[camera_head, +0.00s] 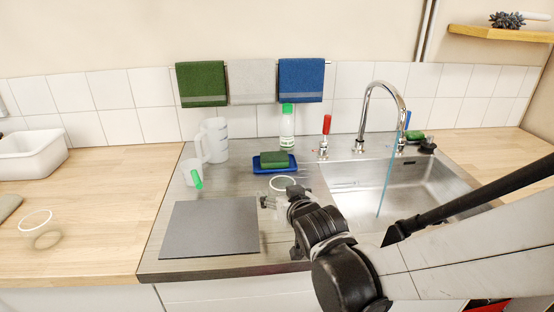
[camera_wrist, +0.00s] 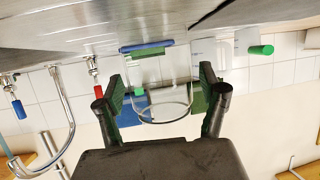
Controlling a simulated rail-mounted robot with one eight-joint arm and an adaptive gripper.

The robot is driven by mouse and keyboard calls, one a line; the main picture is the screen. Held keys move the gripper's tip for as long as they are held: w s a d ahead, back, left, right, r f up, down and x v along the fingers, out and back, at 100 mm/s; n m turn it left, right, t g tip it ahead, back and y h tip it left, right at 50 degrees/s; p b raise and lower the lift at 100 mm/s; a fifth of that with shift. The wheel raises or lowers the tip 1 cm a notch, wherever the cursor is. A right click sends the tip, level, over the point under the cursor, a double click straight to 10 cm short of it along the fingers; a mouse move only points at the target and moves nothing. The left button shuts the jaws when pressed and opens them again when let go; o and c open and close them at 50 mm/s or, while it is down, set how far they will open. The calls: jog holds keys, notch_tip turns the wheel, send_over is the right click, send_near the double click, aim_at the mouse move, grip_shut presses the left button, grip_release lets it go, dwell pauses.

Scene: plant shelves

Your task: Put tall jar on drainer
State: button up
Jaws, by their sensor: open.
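A clear glass jar (camera_wrist: 162,92), likely the tall jar, stands between my fingers in the upside-down wrist view, its round rim toward the bottom of the picture. In the head view its pale rim (camera_head: 283,179) shows just beyond my gripper (camera_head: 274,202), and its clear body is hard to make out. My gripper (camera_wrist: 162,80) is open, with one finger on each side of the jar and a gap visible at each side. A flat grey board (camera_head: 210,227), possibly the drainer, lies left of my gripper on the steel surface and is bare.
A blue tray with a green sponge (camera_head: 274,160), a green-capped bottle (camera_head: 287,128), a white jug (camera_head: 215,140) and a cup with a green-handled item (camera_head: 196,176) stand behind. The sink (camera_head: 350,177) and tap are right. Another clear round vessel (camera_head: 36,219) stands on the left wood.

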jog(key=shift+r, duration=0.1)
jog(key=shift+s+r, duration=0.15)
jog(key=p+v, duration=0.3)
jog(key=v, duration=0.8)
jog(key=shift+s+d, duration=0.2)
jog(key=shift+s, duration=0.1)
jog(key=s+d+m+g+h, duration=0.2)
jog(key=s+d+g, duration=0.4)
jog(key=s+d, duration=0.5)
jog(key=d+h, duration=0.1)
jog(key=d, duration=0.2)
jog(key=shift+s+d+r+m, duration=0.2)
jog(key=shift+r+m, duration=0.1)
jog(key=shift+m, duration=0.1)
